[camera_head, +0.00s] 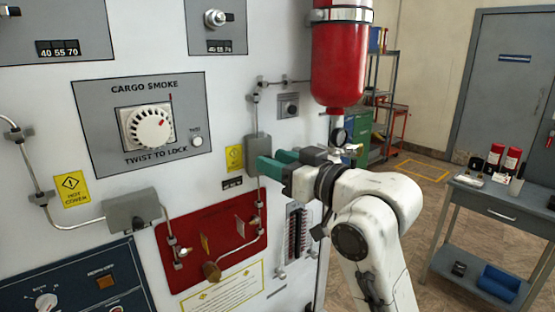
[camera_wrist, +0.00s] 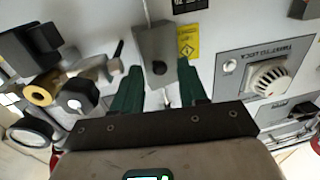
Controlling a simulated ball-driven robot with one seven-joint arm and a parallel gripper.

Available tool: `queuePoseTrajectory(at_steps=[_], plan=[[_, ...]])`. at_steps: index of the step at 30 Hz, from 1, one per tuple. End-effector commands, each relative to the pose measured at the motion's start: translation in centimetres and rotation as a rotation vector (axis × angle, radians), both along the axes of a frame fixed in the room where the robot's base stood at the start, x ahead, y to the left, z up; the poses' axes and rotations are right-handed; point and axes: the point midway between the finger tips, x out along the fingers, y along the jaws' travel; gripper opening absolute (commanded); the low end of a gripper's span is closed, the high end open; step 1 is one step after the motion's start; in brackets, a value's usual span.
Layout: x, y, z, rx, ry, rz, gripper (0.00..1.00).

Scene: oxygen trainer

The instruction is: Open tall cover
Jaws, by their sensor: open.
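A tall grey box-shaped cover (camera_head: 254,148) is on the white panel, with thin pipes running from its top and bottom. In the wrist view the grey cover (camera_wrist: 154,42) has a dark round knob on its face and lies just beyond my fingertips, between them in the picture. My gripper (camera_head: 268,162) has green fingers and is beside the cover in the head view, partly hiding its right side. In the wrist view my gripper (camera_wrist: 160,72) is open, with nothing held between the fingers. Whether a fingertip touches the cover cannot be told.
A yellow label (camera_head: 234,158) is left of the cover. A cargo smoke dial (camera_head: 150,129) and a low wide grey box (camera_head: 133,208) are further left. A red bottle (camera_head: 339,60) hangs at upper right, with a gauge below it. A table (camera_head: 495,205) stands at far right.

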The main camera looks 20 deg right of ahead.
Motion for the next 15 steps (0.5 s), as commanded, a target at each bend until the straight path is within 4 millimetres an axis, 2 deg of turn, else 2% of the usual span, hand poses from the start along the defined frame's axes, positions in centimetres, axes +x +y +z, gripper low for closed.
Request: queuePoseTrajectory(at_steps=[8, 15], plan=[[0.13, 0.08, -0.02, 0.0, 0.0, 0.0, 0.42], [0.12, 0.07, -0.03, 0.0, 0.0, 0.0, 0.2]])
